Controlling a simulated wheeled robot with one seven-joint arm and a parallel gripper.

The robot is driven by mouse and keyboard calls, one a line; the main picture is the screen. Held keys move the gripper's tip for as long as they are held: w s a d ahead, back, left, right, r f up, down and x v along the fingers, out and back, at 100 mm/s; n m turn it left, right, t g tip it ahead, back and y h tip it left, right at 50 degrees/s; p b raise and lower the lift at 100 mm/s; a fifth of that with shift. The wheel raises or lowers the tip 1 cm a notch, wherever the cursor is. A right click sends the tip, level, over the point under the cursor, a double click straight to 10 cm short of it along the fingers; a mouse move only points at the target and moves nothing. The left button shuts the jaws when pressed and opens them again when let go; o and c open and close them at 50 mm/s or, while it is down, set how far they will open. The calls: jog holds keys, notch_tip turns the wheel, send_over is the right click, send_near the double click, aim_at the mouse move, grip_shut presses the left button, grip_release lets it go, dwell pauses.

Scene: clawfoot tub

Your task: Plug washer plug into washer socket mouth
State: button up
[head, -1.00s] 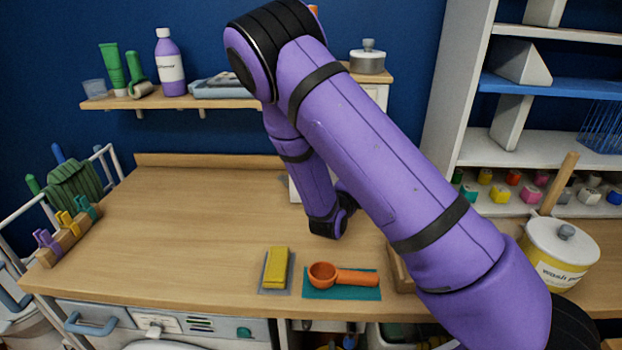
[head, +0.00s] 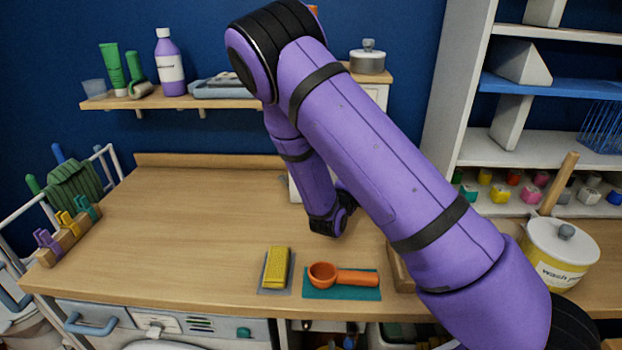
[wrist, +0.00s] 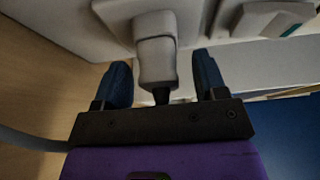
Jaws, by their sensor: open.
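In the wrist view, the washer plug (wrist: 156,62) is a pale grey body with a dark stub at its near end. Its far end meets the raised square washer socket mouth (wrist: 155,24) on a white housing. They look lined up and touching, but I cannot tell how deep the plug sits. My gripper (wrist: 161,68) is open, with one blue finger on each side of the plug and a visible gap to each. In the head view my arm hides the plug, the socket and the fingers.
A pale box (head: 295,188) stands partly behind my arm on the wooden counter (head: 190,220). A yellow sponge (head: 277,267) and an orange scoop (head: 340,275) lie at the front edge. A wash powder tub (head: 560,255) stands right. The counter's left middle is clear.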

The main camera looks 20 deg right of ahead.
dwell(0.3)
jog(key=v, duration=0.8)
dwell(1.6)
dwell(0.4)
jog(key=v, duration=1.1)
jog(key=s+d+r+m+g+y, duration=0.2)
jog(key=s+d+r+m+g, duration=0.4)
jog(key=m, duration=0.6)
jog(key=s+d+r+m+g+y, duration=0.1)
jog(key=s+d+r+m+g, duration=0.45)
jog(key=m, duration=0.75)
jog(key=s+a+r+m+t+y, duration=0.2)
jog(key=s+r+m+y, duration=0.3)
jog(key=r+m, duration=0.3)
jog(key=s+a+r+m+t+y, duration=0.2)
jog(key=s+r+m+y, duration=0.3)
jog(key=r+m, duration=0.3)
jog(key=m+t, duration=0.1)
jog(key=m, duration=0.2)
jog(key=shift+s+a+r, duration=0.15)
jog(key=shift+r, duration=0.2)
